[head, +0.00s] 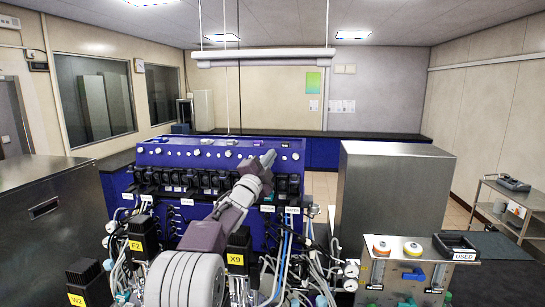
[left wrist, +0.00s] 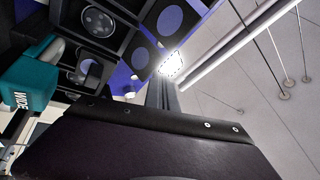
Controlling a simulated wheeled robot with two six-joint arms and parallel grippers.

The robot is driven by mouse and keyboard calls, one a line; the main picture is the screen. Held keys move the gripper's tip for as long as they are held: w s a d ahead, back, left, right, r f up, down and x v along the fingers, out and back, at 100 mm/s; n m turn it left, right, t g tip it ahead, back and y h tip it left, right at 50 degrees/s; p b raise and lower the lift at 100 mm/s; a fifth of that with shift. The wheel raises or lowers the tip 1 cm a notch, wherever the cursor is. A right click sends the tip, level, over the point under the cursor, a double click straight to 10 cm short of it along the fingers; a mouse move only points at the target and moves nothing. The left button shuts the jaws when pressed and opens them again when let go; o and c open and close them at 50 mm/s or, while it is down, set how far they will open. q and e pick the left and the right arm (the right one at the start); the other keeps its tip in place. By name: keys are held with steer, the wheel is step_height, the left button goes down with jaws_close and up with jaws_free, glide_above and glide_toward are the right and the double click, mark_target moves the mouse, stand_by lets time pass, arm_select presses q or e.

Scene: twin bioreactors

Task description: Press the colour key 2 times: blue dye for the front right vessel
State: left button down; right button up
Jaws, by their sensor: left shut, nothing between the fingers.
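My left arm reaches up over the blue bioreactor unit (head: 210,154). My left gripper (head: 268,158) is shut and empty, in front of the unit's upper right face, near a row of black modules (head: 195,181). I cannot tell whether it touches anything. In the left wrist view the closed gripper fingers (left wrist: 162,95) point up toward a bright light, with black modules bearing round faces (left wrist: 98,20) close by. The colour key cannot be made out. The front right vessel cannot be told apart among the tubing. My right gripper is not in view.
Black blocks with yellow tags F2 (head: 142,238) and X9 (head: 239,250) stand in front amid tubing. A steel cabinet (head: 393,200) stands right of the unit. A bench with a tray marked USED (head: 464,256) is at lower right. A teal block (left wrist: 30,75) shows in the left wrist view.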

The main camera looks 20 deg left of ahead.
arm_select(q)
steer(key=shift+w+a+f, duration=0.1)
steer(key=shift+w+f, duration=0.05)
steer(key=shift+w, duration=0.35)
stand_by(0.4)
steer(key=shift+s, duration=0.1)
steer(key=shift+s+b, duration=0.3)
steer(key=shift+b, duration=0.05)
steer(key=shift+s+d+b, duration=0.2)
steer(key=shift+s+b, duration=0.2)
steer(key=shift+s, duration=0.05)
steer(key=shift+s+r, duration=0.15)
steer(key=shift+r, duration=0.1)
steer(key=shift+s+d+b, duration=0.2)
steer(key=shift+s+b, duration=0.45)
steer(key=s, duration=0.1)
steer(key=s+r+b, duration=0.1)
steer(key=s+d, duration=0.1)
steer(key=shift+s+r, duration=0.15)
